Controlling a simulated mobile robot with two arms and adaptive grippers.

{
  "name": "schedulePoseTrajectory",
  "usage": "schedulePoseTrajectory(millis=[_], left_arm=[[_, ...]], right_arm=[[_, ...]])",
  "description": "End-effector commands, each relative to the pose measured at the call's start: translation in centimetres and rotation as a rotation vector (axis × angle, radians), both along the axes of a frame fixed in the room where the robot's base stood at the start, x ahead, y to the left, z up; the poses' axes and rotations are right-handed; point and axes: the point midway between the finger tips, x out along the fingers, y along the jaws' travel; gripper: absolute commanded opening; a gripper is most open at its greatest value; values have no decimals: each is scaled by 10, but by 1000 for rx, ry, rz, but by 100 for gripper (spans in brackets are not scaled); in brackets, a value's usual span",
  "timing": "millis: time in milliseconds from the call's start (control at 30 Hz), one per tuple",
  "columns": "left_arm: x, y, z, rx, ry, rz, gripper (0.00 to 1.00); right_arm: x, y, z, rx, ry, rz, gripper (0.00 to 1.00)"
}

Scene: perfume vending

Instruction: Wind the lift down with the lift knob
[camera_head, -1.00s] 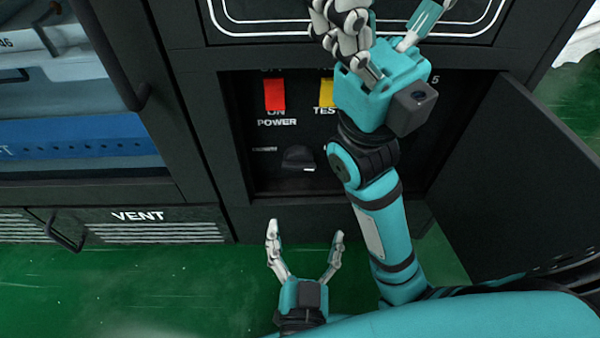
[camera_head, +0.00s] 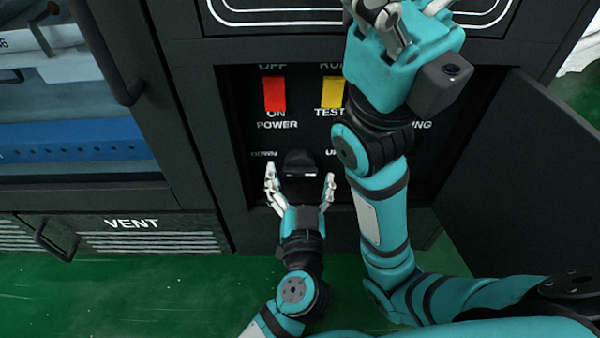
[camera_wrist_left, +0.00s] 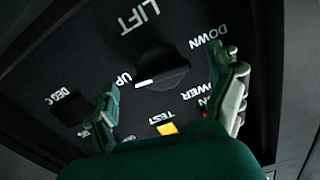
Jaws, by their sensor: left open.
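The black lift knob (camera_head: 298,160) sits low on the recessed control panel, between the DOWN label on its left and the UP label on its right. My left gripper (camera_head: 300,178) is open and empty just in front of it, one finger on each side. In the left wrist view the knob (camera_wrist_left: 162,70) lies between and beyond the open fingers, under the LIFT label. Its white mark is on the side toward UP. I see no finger touching it. My right gripper (camera_head: 378,12) is at the top edge, partly cut off.
A red power switch (camera_head: 275,94) and a yellow switch (camera_head: 332,92) are above the knob. My right arm covers the panel's right part. An open black door (camera_head: 520,190) stands at the right. A vent drawer (camera_head: 150,235) is at lower left.

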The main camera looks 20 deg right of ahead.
Motion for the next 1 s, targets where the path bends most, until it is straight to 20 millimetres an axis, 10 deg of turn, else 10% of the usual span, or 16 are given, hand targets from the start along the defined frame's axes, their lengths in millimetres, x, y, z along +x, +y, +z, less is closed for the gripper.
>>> schedulePoseTrajectory(millis=[533,1000], left_arm=[[22,-6,0,0,1,0,89],[22,-6,0,1,1,0,34]], right_arm=[[-6,1,3,-3,-21,-2,90],[-7,0,3,1,-25,0,90]])
